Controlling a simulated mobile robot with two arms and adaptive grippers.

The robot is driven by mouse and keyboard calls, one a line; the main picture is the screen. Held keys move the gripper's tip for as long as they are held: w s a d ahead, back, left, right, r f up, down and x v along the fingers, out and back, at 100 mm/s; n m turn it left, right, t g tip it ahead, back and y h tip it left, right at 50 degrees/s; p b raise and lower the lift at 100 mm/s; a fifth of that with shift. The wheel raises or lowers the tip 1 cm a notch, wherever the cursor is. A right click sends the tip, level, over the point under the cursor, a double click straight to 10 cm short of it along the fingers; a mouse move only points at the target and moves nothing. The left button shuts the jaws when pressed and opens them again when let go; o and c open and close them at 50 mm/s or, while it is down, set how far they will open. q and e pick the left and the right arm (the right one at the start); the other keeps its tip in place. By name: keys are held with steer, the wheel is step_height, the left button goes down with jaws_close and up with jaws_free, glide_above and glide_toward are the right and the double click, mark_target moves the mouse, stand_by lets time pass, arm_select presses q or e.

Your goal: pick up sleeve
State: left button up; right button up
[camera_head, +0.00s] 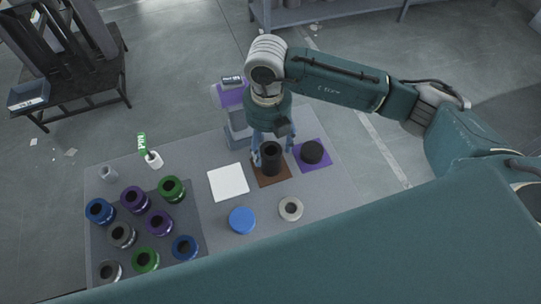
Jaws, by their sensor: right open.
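A dark upright cylinder with a hollow top, which looks like a sleeve (271,160), stands on a brown square mat (284,180). My right gripper (272,148) points down over it, open, with one finger on each side of it. I cannot tell whether the fingers touch it. Several coloured sleeve-like rings, such as a green one (172,189), a purple one (134,199) and a blue one (100,211), stand on a dark mat (190,222) at the left. My left gripper is not in view.
A dark rack (75,88) stands behind left.

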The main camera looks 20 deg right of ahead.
mark_target(270, 152)
steer(key=shift+s+d+f+p, duration=0.1)
steer(key=shift+f+p, duration=0.35)
steer(key=shift+f, duration=0.15)
step_height(270, 152, down, 4)
steer(key=shift+s+d+r+p, duration=0.15)
steer(key=shift+r+p, duration=0.1)
steer(key=shift+p, duration=0.6)
steer(key=shift+f, duration=0.45)
steer(key=shift+c, duration=0.5)
jaws_close()
